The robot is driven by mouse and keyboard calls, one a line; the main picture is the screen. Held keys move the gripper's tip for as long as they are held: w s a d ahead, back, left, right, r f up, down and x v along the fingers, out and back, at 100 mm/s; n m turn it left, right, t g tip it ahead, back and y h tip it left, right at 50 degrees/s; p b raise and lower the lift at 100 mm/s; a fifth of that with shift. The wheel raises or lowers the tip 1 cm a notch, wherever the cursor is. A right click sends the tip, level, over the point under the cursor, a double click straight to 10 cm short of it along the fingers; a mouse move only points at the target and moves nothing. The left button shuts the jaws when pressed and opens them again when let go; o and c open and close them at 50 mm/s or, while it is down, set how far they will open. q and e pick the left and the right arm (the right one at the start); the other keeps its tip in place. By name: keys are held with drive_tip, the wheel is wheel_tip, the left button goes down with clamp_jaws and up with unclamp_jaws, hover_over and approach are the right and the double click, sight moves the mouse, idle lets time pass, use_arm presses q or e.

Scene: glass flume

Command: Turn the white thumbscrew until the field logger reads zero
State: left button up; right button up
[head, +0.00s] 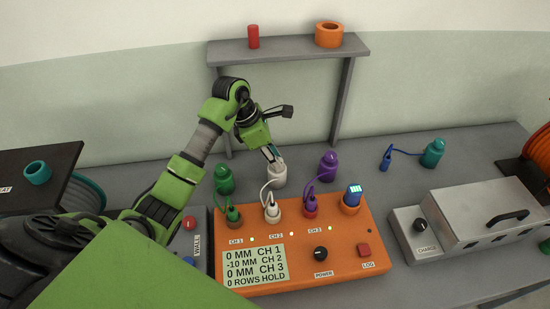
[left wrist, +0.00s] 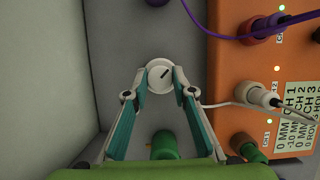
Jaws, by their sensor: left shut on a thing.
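The white thumbscrew (left wrist: 160,76) is the round top of the white sensor (head: 277,177), behind the orange field logger (head: 345,250). Its dark index line slants up to the right in the left wrist view. My left gripper (head: 270,154) reaches down to it from above; in the left wrist view its fingertips (left wrist: 160,88) sit on either side, shut on the thumbscrew. In the head view the fingers partly hide its top. The logger's display (head: 255,266) reads 0 MM CH 1, -10 MM CH 2, 0 MM CH 3, 0 ROWS HOLD. My right gripper is not in view.
A green sensor (head: 224,180) and a purple sensor (head: 328,167) flank the white one closely. Cables run from the sensors to the logger. A grey shelf (head: 285,48) stands behind. A metal box (head: 490,215) is at right.

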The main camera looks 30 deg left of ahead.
use_arm(q)
drive_tip(key=shift+a+f+n+b, duration=0.2)
drive_tip(key=shift+n+b, duration=0.3)
drive_tip(key=shift+b, duration=0.35)
drive_tip(key=shift+d+n+b, duration=0.15)
drive_tip(key=shift+n+b, duration=0.35)
drive_tip(key=n+y+b, duration=0.1)
drive_tip(key=n, duration=0.1)
drive_tip(key=n+t, duration=0.1)
drive_tip(key=n, duration=0.1)
drive_tip(key=shift+s+d+r+y+b, duration=0.1)
drive_tip(key=shift+d+r+y+b, duration=0.05)
drive_tip(key=shift+y+b, duration=0.25)
drive_tip(key=shift+n+t+y+b, duration=0.3)
drive_tip(key=shift+n, duration=0.5)
drive_tip(key=shift+r, duration=0.1)
drive_tip(key=o, duration=1.1)
